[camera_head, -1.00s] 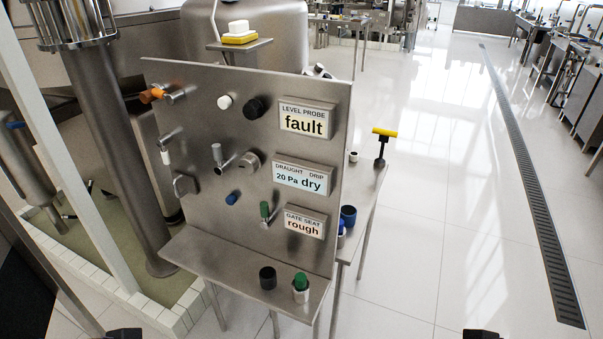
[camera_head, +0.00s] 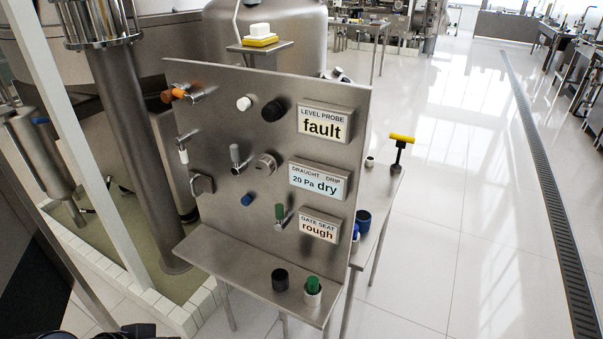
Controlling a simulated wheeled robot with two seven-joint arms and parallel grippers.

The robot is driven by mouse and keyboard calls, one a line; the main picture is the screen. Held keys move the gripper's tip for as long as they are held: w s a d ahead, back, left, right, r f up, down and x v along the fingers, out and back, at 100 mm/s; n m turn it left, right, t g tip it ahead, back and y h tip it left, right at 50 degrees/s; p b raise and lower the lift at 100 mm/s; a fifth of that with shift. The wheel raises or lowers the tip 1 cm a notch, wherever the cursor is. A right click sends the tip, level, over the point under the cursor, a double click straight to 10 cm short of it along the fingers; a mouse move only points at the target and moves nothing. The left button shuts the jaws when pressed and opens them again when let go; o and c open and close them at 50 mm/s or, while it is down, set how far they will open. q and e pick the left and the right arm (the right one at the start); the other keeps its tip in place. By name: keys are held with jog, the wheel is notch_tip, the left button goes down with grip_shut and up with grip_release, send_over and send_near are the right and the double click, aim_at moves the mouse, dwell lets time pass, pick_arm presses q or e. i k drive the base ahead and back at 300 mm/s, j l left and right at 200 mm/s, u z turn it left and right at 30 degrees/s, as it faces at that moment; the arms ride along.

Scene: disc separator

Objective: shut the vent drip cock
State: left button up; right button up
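An upright steel panel (camera_head: 225,110) carries several small valves and knobs. A green-handled cock (camera_head: 280,215) is low on it, its handle near upright. A white-handled cock (camera_head: 183,155) hangs at the left edge, and an orange-handled valve (camera_head: 181,95) sits at the upper left. A grey lever (camera_head: 236,156) stands up near the middle. No label shows which is the vent drip cock. Dark tips of my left gripper (camera_head: 138,331) show at the bottom edge, well short of the panel. My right gripper is out of view.
A shelf (camera_head: 225,256) juts from the panel's foot, holding a black cup (camera_head: 280,280) and a green-topped white container (camera_head: 313,290). A side table (camera_head: 382,195) with a yellow-topped tool (camera_head: 400,145) stands behind right.

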aim_at(185, 138)
jog(key=i+j, duration=0.1)
jog(key=j, duration=0.25)
jog(key=i+j, duration=0.1)
jog(key=j, duration=0.2)
jog(key=i+j+z, duration=0.1)
jog(key=j, duration=0.25)
jog(key=i+j, duration=0.1)
jog(key=j, duration=0.25)
